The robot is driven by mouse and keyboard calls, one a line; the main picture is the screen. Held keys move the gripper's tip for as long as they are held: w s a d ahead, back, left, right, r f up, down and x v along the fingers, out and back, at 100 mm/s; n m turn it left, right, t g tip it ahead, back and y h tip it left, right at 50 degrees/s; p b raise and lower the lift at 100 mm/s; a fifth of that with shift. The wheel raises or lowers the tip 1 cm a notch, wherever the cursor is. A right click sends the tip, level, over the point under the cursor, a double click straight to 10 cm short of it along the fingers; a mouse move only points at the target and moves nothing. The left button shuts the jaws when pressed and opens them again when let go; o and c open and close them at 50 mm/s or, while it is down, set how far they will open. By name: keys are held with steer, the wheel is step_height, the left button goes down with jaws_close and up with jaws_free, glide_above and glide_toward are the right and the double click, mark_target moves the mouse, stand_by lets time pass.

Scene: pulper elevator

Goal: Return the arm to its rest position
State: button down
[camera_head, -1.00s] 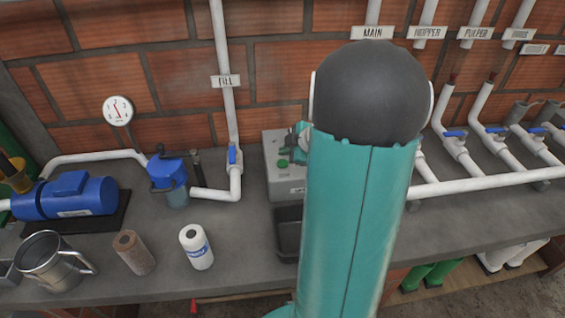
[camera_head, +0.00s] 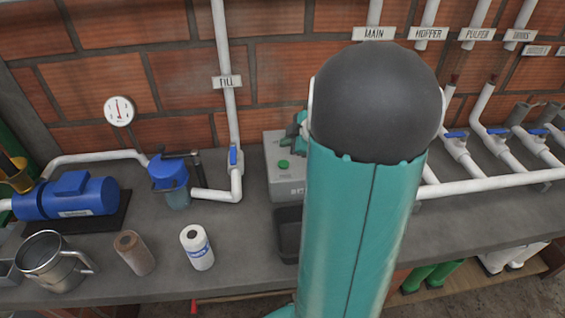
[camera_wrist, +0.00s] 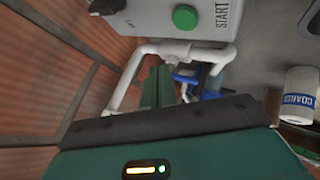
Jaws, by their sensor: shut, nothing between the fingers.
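My teal arm (camera_head: 365,225) with its black rounded joint (camera_head: 375,100) stands large and upright in the head view and hides the middle of the bench. A small teal part of my arm shows at its left edge, by the grey box. In the wrist view, my gripper (camera_wrist: 158,74) shows as two dark green fingers side by side, shut and empty, beyond a black-edged green housing. The fingers are apart from the grey START box above them in the picture. In the head view the fingers are hidden behind my arm.
The grey box (camera_head: 287,182) with a green button stands on the bench (camera_head: 120,285). A blue pump (camera_head: 80,197), blue-topped filter (camera_head: 168,172), steel mug (camera_head: 52,262), brown cylinder (camera_head: 133,253) and white cylinder (camera_head: 197,248) are left. Valved white pipes (camera_head: 480,187) are right.

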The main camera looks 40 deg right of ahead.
steer(key=w+a+r+m+t+h, duration=0.1)
steer(key=a+r+m+h, duration=0.25)
steer(key=r, duration=0.35)
steer(key=w+a+r+m+t+h, duration=0.1)
steer(key=w+a+r+m+h, duration=0.2)
steer(key=r, duration=0.5)
steer(key=s+a+f+m+g+y, duration=0.2)
steer(key=s+a, duration=0.7)
steer(key=a, duration=0.3)
steer(key=s+a+f+m+g+y, duration=0.2)
steer(key=s+a+g+y, duration=0.1)
steer(key=s+a, duration=0.7)
steer(key=a, duration=0.3)
steer(key=shift+s+f+g, duration=0.25)
steer(key=shift+s+g, duration=0.05)
